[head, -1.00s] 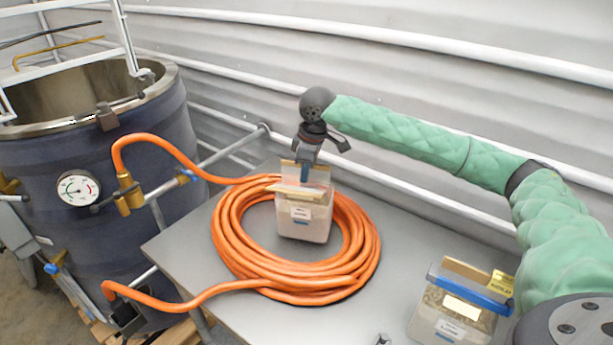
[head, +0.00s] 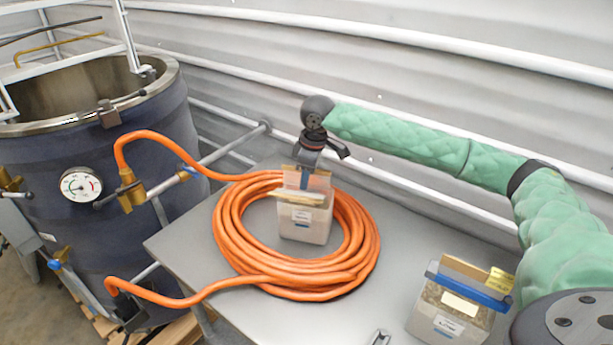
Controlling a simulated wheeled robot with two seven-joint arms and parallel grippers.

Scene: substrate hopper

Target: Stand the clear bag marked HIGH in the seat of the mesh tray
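My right gripper (head: 305,165) points down over a clear container (head: 306,232) that stands inside the coil of orange hose (head: 232,245). A flat tan piece (head: 318,181) stands up in this container, right at the fingertips, with a blue part between them. The fingers are too small and overlapped to show whether they are shut on it. The container has a small white label, too small to read. I cannot make out a bag marked HIGH. No mesh tray can be made out. My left gripper is not in view.
A second clear container (head: 428,317) with a blue bar, tan card and yellow tag stands at the table's right. A dark drum (head: 120,220) with gauge and brass valves is at left. The grey table (head: 385,285) is bare between coil and second container. A ribbed wall stands behind.

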